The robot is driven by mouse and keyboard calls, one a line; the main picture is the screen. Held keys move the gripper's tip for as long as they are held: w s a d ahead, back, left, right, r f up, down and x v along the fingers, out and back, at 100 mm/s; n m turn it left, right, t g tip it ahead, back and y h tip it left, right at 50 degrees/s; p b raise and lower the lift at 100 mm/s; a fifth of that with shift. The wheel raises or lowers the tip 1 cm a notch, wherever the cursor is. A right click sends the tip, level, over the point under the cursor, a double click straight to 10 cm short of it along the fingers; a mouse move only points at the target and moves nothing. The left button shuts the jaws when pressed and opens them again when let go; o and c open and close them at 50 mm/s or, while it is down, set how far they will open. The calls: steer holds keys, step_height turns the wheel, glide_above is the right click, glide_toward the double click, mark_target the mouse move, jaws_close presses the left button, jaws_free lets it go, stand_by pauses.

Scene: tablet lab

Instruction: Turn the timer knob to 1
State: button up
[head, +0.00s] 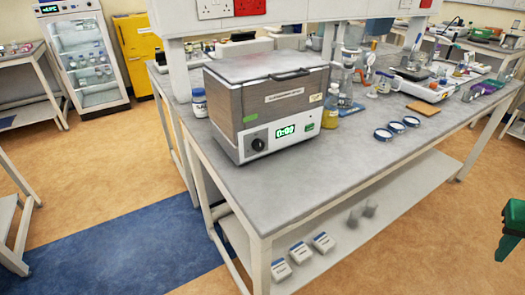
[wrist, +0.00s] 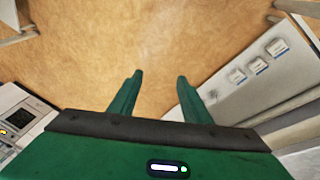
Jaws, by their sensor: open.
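The timer knob (head: 258,145) is a round black dial on the white front panel of a brown box-shaped lab bath (head: 290,90). A green digital display (head: 285,132) to the right of the knob appears to read 0:00. The knob's exact setting is too small to read. My gripper shows as green fingers in the wrist view (wrist: 157,95), open and empty over the floor. A bit of green gripper also shows at the right edge of the head view, well apart from the knob.
The bath stands on a grey bench (head: 345,160) near its front-left corner. A white bottle (head: 199,103) is at its left and a yellow bottle (head: 331,108) at its right. Several petri dishes (head: 397,127) lie further right. White boxes (head: 323,242) sit on the lower shelf. The floor in front is clear.

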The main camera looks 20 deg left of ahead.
mark_target(260, 147)
steer(key=w+a+n+t+h, duration=0.1)
steer(key=w+a+n+t, duration=0.3)
steer(key=w+a, duration=0.55)
steer(key=w+a+r+n+t+y, duration=0.1)
steer(key=a+n+t, duration=0.1)
steer(key=a, duration=0.7)
steer(key=w+a+r+n+t+y, duration=0.1)
steer(key=a+n, duration=0.3)
steer(key=a, duration=0.6)
steer(key=w+a+r+n+t+y, duration=0.1)
steer(key=a+n+t+y, duration=0.1)
steer(key=a, duration=0.7)
steer(key=shift+w+a+r+n+t+y, duration=0.15)
steer(key=shift+n+t+y, duration=0.05)
steer(key=shift+n+t, duration=0.3)
steer(key=shift+w+a+r+n+t+y, duration=0.1)
steer(key=shift+w+a+n+t+y, duration=0.1)
steer(key=shift+n+t, duration=0.3)
steer(key=s+a+r+n+t+y, duration=0.1)
steer(key=s+a+n+y, duration=0.2)
steer(key=s+a, duration=0.35)
steer(key=s+a+r+n+y, duration=0.1)
steer(key=s+a+n+y, duration=0.2)
steer(key=a, duration=0.6)
steer(key=x, duration=1.1)
steer(key=shift+a+f, duration=0.1)
steer(key=shift+a, duration=0.1)
steer(key=c, duration=1)
